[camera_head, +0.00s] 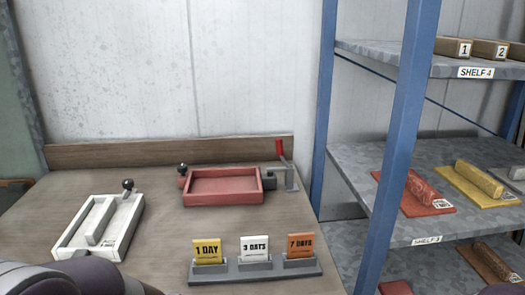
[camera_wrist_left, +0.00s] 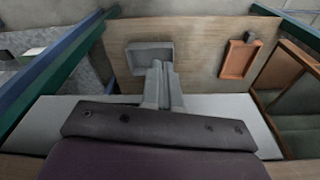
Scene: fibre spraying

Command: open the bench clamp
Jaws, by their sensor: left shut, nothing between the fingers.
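The bench clamp appears to be the fitting at the back of the bench in the head view. Its red-handled lever (camera_head: 281,152) stands upright at the right end, by a grey bracket and a dark block (camera_head: 269,181). A shallow red tray (camera_head: 224,199) sits between that block and a black-knobbed piece (camera_head: 182,170) at the left. In the left wrist view an orange-red tray-like thing (camera_wrist_left: 236,61), likely the same tray, lies right of my left gripper and apart from it. My left gripper (camera_wrist_left: 157,66) is shut and empty. My right gripper is not in view.
A pale tray (camera_head: 75,243) with a grey bar and black knob lies at the left of the bench. A grey holder (camera_head: 257,272) with yellow, white and orange day cards stands at the front. Blue-posted shelving (camera_head: 397,140) stands at the right. The bench between is clear.

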